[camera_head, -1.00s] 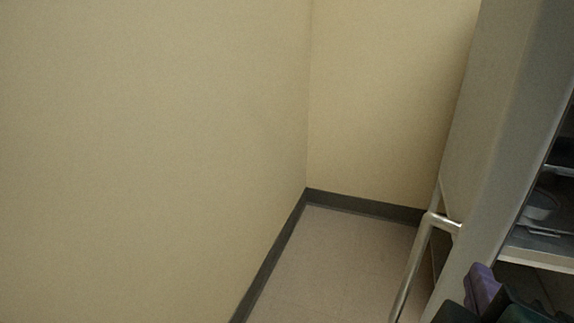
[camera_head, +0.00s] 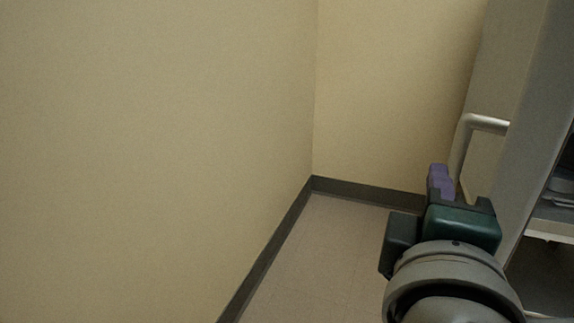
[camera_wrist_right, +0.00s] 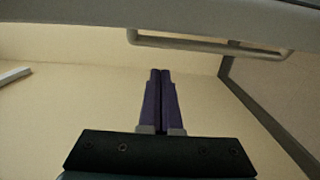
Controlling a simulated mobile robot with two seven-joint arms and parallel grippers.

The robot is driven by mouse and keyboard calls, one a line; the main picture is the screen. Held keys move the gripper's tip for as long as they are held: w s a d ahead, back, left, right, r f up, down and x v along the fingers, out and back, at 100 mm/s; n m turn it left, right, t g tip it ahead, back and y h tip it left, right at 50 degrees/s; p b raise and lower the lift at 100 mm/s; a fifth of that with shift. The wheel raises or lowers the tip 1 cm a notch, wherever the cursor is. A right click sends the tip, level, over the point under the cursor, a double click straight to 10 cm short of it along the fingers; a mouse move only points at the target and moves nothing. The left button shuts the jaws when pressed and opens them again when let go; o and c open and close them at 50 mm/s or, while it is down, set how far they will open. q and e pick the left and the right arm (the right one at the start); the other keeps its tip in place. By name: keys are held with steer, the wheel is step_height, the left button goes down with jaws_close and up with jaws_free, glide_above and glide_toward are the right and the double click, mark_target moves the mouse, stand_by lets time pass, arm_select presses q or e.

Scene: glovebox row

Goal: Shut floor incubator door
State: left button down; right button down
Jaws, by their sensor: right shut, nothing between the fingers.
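The grey incubator door (camera_head: 491,95) stands open at the right of the head view, with shelves showing past its edge. Its pale bar handle (camera_head: 464,140) is on the side facing the left wall. The handle also shows across the top of the wrist view (camera_wrist_right: 200,44). My right gripper (camera_head: 437,172), with purple fingers, is beside the door on the handle side, just below and left of the handle in the picture. In the wrist view its fingers (camera_wrist_right: 160,73) are together and empty, apart from the handle in the picture. My left gripper is not in view.
A beige wall (camera_head: 150,140) fills the left, and a back wall (camera_head: 390,90) meets it in a corner. Dark baseboard (camera_head: 365,191) runs along both. The floor (camera_head: 330,250) between the wall and the door is clear. A shelf edge (camera_head: 550,230) shows inside at far right.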

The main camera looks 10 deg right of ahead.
steer(key=d, duration=0.2)
steer(key=s+d, duration=0.1)
steer(key=d, duration=0.1)
steer(key=shift+s, duration=0.1)
stand_by(0.4)
